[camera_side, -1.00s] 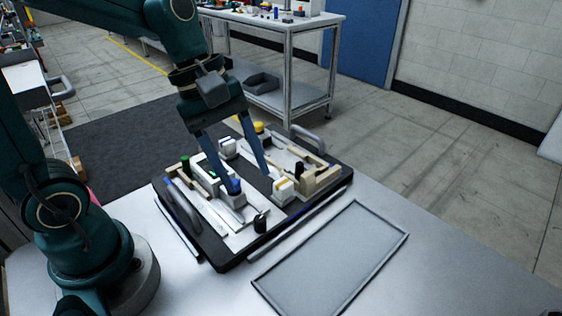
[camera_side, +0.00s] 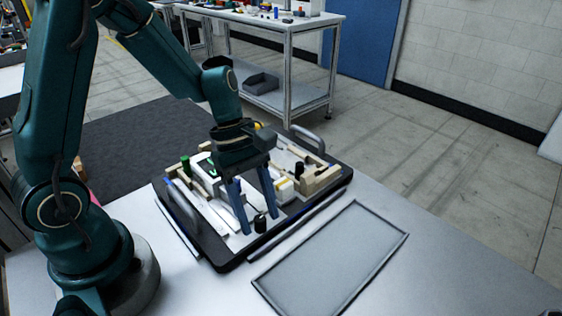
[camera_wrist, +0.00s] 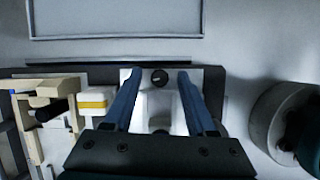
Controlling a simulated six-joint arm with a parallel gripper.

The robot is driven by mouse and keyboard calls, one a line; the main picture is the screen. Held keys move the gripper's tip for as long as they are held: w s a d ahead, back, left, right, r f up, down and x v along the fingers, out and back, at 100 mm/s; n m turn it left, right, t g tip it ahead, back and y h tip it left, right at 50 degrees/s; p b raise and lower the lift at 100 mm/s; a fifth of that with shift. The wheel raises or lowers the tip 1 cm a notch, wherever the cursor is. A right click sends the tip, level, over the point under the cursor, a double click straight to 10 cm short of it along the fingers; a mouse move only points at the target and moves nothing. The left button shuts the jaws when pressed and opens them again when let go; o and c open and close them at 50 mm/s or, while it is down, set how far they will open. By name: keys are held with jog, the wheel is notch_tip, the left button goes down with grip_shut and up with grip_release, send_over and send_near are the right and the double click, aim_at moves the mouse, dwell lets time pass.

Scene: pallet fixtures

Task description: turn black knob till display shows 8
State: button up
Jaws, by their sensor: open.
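The black knob (camera_side: 260,224) stands at the front edge of the pallet fixture, on a pale plate. In the wrist view the knob (camera_wrist: 159,77) shows from above as a dark disc with a small light mark. My gripper (camera_side: 261,226) is open, pointing down, with one finger on either side of the knob. In the wrist view the gripper's fingers (camera_wrist: 157,75) leave a gap on both sides of it. A white block (camera_wrist: 157,108) lies between the fingers behind the knob. No display digit is readable in either view.
The dark pallet (camera_side: 231,262) carries several fixtures, including a green-topped post (camera_side: 185,166), beige blocks (camera_side: 318,180) and a yellow-banded white block (camera_wrist: 93,101). A curved handle (camera_side: 182,211) rises at its left. An empty framed tray (camera_side: 330,262) lies in front on the table.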

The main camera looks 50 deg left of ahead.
grip_shut()
jog(key=shift+m, duration=0.3)
jog(key=m+g, duration=0.1)
jog(key=m, duration=0.2)
jog(key=shift+w+y, duration=0.2)
jog(key=shift+y, duration=0.1)
jog(key=shift+d+m+g+y, duration=0.1)
jog(key=shift+m+g+y, duration=0.4)
jog(key=shift+m, duration=1.3)
jog(key=shift+g, duration=0.3)
grip_release()
